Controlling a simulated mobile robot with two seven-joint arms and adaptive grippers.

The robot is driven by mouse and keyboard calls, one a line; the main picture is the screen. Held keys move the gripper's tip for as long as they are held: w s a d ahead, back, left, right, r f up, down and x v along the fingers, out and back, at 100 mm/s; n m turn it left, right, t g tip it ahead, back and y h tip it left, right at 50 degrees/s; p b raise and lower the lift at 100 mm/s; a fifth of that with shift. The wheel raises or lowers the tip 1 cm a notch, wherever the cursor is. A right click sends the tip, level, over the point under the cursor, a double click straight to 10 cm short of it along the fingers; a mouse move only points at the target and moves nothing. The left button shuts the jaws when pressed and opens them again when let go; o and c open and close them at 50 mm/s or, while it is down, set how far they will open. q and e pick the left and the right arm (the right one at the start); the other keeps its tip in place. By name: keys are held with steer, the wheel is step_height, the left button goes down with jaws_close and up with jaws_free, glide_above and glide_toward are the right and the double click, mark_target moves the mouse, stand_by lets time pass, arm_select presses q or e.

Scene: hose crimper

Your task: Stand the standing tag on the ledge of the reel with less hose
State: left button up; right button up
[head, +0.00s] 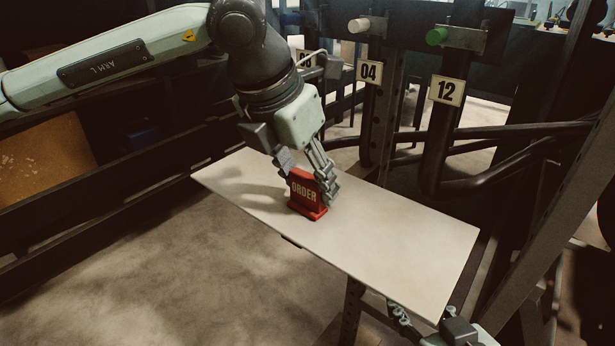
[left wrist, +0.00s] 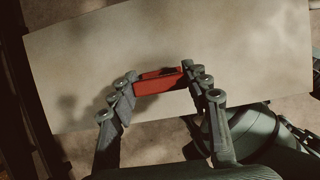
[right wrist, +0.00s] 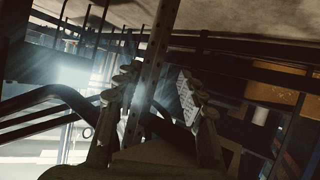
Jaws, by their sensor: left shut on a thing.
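The standing tag (head: 303,191) is red with the word ORDER on its face and a wider foot. It is upright at the middle of a pale board, and I cannot tell whether its foot touches the board. My left gripper (head: 308,182) is shut on it from above, one finger at each end. The left wrist view shows the red tag (left wrist: 160,80) between both fingers. My right gripper (right wrist: 157,80) has its fingers apart with nothing between them. In the head view it is low at the right, partly behind the board's edge. No reel shows clearly.
The pale board (head: 400,240) is otherwise bare. Thick dark tubes (head: 500,150) run at the right. A dark post (right wrist: 150,70) rises beyond my right fingers.

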arm_select(q)
steer(key=shift+f, duration=0.1)
steer(key=o, duration=1)
arm_select(e)
steer(key=shift+w+a+r+t+y, duration=0.15)
steer(key=shift+w+a+r+t, duration=0.15)
steer(key=shift+r, duration=0.2)
steer(key=shift+w+a+r+t+y, duration=0.1)
steer(key=shift+a+r+t+y, duration=0.1)
steer(key=shift+a+r, duration=0.2)
steer(key=shift+s, duration=0.1)
